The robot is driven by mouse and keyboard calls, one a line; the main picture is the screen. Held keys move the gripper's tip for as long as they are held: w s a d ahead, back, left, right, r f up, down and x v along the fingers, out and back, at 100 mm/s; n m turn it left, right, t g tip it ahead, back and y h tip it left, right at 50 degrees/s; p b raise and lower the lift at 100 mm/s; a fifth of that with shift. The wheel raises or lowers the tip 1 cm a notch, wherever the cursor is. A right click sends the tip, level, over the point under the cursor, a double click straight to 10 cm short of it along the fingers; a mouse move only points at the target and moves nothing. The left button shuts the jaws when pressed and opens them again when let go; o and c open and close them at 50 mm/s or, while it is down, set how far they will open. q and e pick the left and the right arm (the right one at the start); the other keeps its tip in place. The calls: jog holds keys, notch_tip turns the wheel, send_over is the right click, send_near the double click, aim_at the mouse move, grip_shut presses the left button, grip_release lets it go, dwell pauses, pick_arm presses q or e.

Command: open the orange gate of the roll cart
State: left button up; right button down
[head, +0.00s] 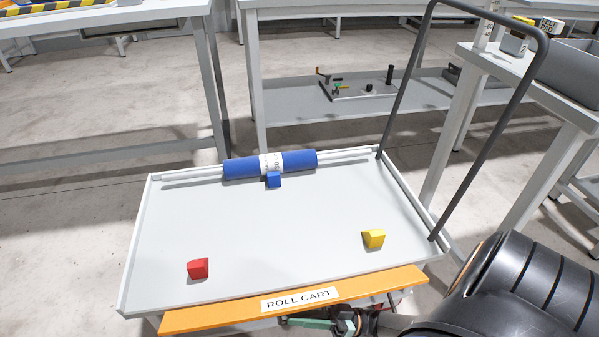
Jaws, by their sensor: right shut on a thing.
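The roll cart (250,225) is a pale grey tray with a low rim and a dark push handle at its right end. Its orange gate (220,316) runs along the near edge and bears a white "ROLL CART" label. I cannot tell how far the gate is tilted. My right gripper (345,320) is under the gate's near edge, right of its middle, shut on the gate; its fingertips are mostly hidden. My left gripper is out of view.
A blue roll (240,167) lies at the tray's far edge, with a blue block (273,180) before it. A red block (198,269) and a yellow block (373,239) sit on the tray. A workbench (482,62) stands at right.

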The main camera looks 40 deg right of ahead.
jog(key=shift+s+a+f+n+g, duration=0.15)
jog(key=shift+s+f+n+g, duration=0.25)
jog(key=shift+n, duration=0.3)
jog(key=shift+w+f+y, duration=0.1)
jog(key=shift+y, duration=0.3)
jog(key=c, duration=1.1)
grip_release()
jog(key=shift+o, duration=1)
jog(key=shift+w, duration=0.2)
